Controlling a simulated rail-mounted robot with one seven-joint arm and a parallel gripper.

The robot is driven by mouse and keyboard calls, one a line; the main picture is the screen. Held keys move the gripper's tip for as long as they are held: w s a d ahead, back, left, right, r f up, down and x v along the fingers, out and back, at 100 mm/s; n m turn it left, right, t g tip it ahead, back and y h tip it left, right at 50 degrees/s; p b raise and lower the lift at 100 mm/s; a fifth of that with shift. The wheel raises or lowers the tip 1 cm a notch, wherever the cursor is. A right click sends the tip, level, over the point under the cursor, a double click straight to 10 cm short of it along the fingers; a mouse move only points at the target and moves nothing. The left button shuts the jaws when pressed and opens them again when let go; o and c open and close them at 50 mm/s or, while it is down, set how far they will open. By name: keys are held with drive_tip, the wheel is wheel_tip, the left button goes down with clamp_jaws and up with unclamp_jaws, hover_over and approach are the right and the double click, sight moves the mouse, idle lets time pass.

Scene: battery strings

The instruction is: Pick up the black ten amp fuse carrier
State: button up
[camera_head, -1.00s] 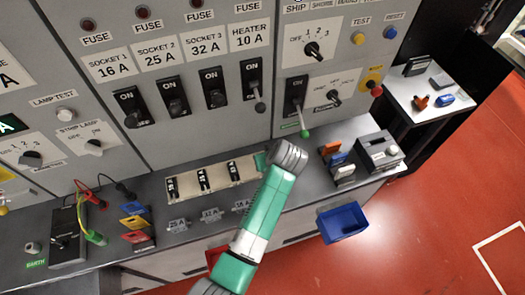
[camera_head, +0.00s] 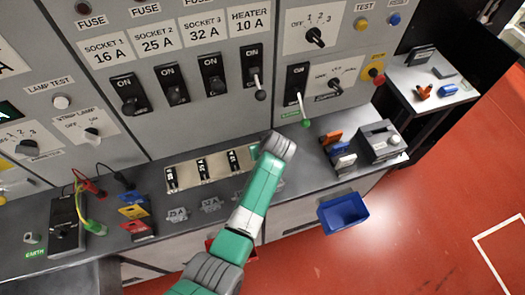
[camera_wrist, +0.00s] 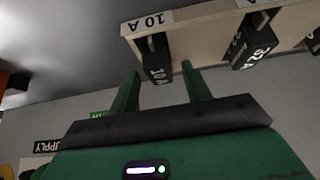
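The black ten amp fuse carrier (camera_wrist: 155,60) shows in the wrist view, seated in the pale holder (camera_wrist: 207,24) under a 10 A label. My gripper (camera_wrist: 161,70) is open there, with one green fingertip to each side of the carrier's near end in the picture. I cannot tell whether the fingers touch it. In the head view my arm hides this carrier and most of my gripper, while the pale holder (camera_head: 187,166) shows to the left of my wrist.
More black carriers (camera_head: 202,168) sit in the holder beside it; a 32 A one (camera_wrist: 253,48) is close in the wrist view. Coloured blocks (camera_head: 340,150) and a grey device (camera_head: 380,142) stand right of my arm. A blue bin (camera_head: 343,212) hangs at the bench front.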

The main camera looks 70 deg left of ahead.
clamp_jaws()
wheel_tip(320, 180, up, 10)
drive_tip(key=p, duration=0.1)
